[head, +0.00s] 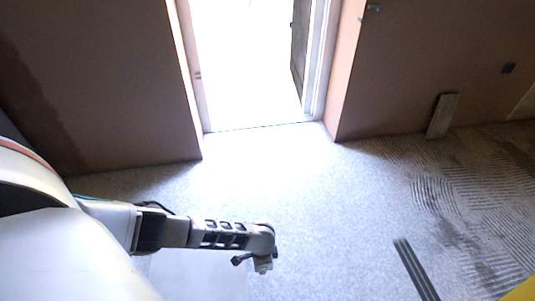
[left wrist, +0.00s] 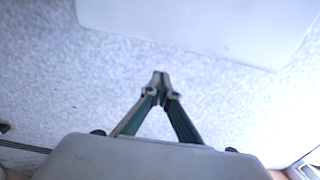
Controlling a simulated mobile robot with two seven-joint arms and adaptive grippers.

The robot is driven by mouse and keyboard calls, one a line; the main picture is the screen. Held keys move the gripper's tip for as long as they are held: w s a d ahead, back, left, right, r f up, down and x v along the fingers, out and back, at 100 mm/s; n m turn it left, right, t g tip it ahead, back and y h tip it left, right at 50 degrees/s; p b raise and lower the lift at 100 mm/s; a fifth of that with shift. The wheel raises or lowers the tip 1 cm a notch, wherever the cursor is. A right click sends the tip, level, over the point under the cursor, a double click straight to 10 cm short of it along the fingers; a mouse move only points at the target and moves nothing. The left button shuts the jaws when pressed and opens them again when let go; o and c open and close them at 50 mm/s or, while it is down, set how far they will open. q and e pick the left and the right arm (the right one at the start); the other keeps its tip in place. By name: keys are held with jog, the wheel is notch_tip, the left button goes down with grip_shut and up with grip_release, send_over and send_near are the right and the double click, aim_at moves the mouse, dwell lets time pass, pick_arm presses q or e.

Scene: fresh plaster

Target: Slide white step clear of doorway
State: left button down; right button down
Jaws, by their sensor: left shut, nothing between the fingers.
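The white step (head: 200,276) shows as a flat pale slab on the speckled floor at the bottom of the head view, partly hidden by my left arm. In the left wrist view the step (left wrist: 200,25) fills the top, with a straight near edge and a corner at right. My left gripper (head: 258,264) is shut and empty, beside the step's right side in the head view. In the left wrist view its fingertips (left wrist: 160,76) meet over bare floor, apart from the step's edge in the picture. The doorway (head: 255,65) is bright and open ahead. My right gripper is out of view.
Brown plaster walls (head: 100,85) flank the doorway. A wooden board (head: 441,115) leans on the right wall. A dark ridged strip (head: 415,268) lies on the floor at right, near combed ridges. A yellow thing (head: 522,290) shows at the bottom right corner. Floor before the doorway is clear.

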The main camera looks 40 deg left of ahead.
pick_arm(q)
jog(key=s+a, duration=0.2)
jog(key=s, duration=0.1)
jog(key=shift+a+f, duration=0.1)
jog(key=shift+a, duration=0.25)
